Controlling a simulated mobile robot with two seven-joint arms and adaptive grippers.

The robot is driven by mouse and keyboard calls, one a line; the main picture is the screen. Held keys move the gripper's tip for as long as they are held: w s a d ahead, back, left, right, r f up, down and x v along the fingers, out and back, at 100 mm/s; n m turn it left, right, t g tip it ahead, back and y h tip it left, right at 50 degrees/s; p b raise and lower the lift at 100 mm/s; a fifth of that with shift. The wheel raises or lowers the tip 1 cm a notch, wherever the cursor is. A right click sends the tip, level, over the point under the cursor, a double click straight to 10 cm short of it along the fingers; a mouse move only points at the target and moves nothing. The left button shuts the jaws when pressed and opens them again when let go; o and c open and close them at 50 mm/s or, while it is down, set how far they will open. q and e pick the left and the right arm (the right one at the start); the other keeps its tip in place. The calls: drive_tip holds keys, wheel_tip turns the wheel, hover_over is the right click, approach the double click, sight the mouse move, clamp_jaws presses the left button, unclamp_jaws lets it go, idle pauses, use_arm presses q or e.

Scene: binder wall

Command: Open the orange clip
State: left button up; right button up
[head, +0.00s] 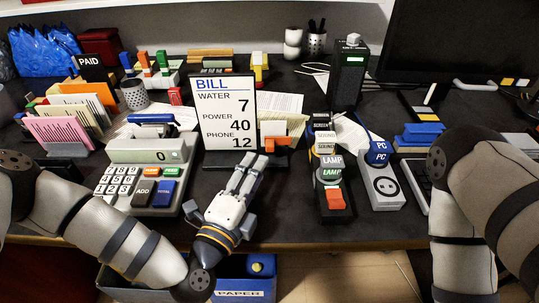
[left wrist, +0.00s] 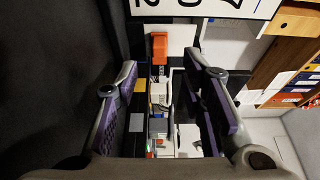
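The orange clip (head: 277,143) sits just right of the bill sign, at the front of some cream papers (head: 291,122). In the left wrist view the orange clip (left wrist: 159,47) shows ahead of the gap between my fingers, toward the top. My left gripper (head: 256,163) reaches up from the front edge of the desk, close below and left of the clip. In the left wrist view its fingers (left wrist: 163,75) are spread apart with nothing held between them. My right arm shows at the right, but its gripper is out of view.
The bill sign (head: 226,109) stands upright left of the clip. A calculator-like register (head: 146,168) is on the left. A power strip with an orange switch (head: 334,200) and a grey socket (head: 383,187) are on the right. A blue paper box (head: 243,292) is below the desk edge.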

sight(273, 149)
use_arm(q)
drive_tip(key=x, duration=0.6)
drive_tip(key=shift+w+d, duration=0.15)
drive_tip(key=shift+w, duration=0.05)
clamp_jaws()
use_arm(e)
drive_tip(key=shift+s+f, duration=0.35)
drive_tip(key=shift+f, duration=0.05)
use_arm(q)
drive_tip(key=shift+s, duration=0.1)
